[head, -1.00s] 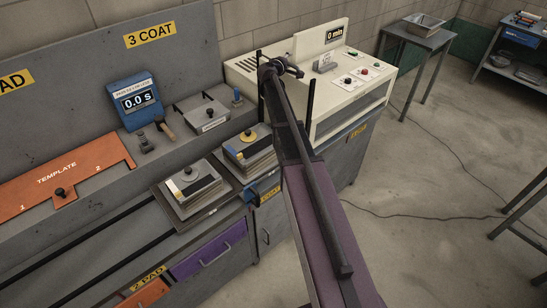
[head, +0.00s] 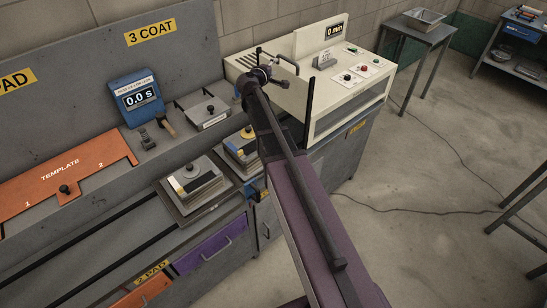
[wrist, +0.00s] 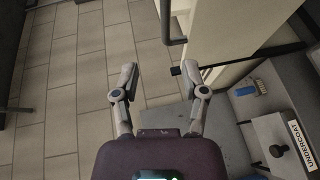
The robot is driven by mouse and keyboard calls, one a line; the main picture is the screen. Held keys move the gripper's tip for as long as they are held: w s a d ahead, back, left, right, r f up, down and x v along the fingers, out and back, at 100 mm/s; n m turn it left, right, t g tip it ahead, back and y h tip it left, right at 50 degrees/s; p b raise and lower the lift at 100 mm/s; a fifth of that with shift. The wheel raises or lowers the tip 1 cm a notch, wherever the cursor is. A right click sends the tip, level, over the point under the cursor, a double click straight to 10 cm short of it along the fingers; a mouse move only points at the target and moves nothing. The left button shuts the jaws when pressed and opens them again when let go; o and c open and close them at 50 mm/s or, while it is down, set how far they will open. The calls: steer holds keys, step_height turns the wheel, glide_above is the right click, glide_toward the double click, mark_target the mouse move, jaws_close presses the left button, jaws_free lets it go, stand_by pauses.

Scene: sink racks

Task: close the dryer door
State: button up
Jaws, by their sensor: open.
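The dryer (head: 345,90) is the cream machine with a "0 min" display on the far side of the bench in the head view. My gripper (wrist: 161,72) is open, fingers wide apart, with nothing between the tips. No contact with the handle shows. My arm hides part of the dryer's front in the head view, so how far the door stands open cannot be told.
Two dark upright bars (head: 309,98) stand by the dryer. In the wrist view a box marked UNDERCOAT (wrist: 280,145) lies right of my gripper. Open floor (head: 440,180) lies to the right.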

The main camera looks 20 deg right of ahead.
steer(key=s+a+f+m+g+y+b, duration=0.2)
steer(key=s+f+b, duration=0.6)
steer(key=f, duration=0.5)
steer(key=s+a+f+m+g+y+b, duration=0.3)
steer(key=s+f+b, duration=0.5)
steer(key=f, duration=0.6)
steer(key=shift+s+a+f+m+g+y, duration=0.3)
steer(key=shift+s+a+m+g, duration=0.4)
steer(key=shift+s+a+g, duration=0.55)
steer(key=shift+s+d+t, duration=0.1)
steer(key=shift+d+t, duration=0.15)
steer(key=n+t+h+p, duration=0.6)
steer(key=t+p, duration=0.1)
steer(key=p, duration=0.8)
glide_toward(288, 60)
steer(key=v, duration=0.3)
steer(key=shift+w+d+f, duration=0.1)
steer(key=shift+w, duration=0.15)
steer(key=b+x, duration=0.2)
steer(key=x, duration=1.1)
steer(key=shift+w+d+f+b, duration=0.1)
steer(key=shift+w+f+b, duration=0.1)
steer(key=shift+b, duration=0.15)
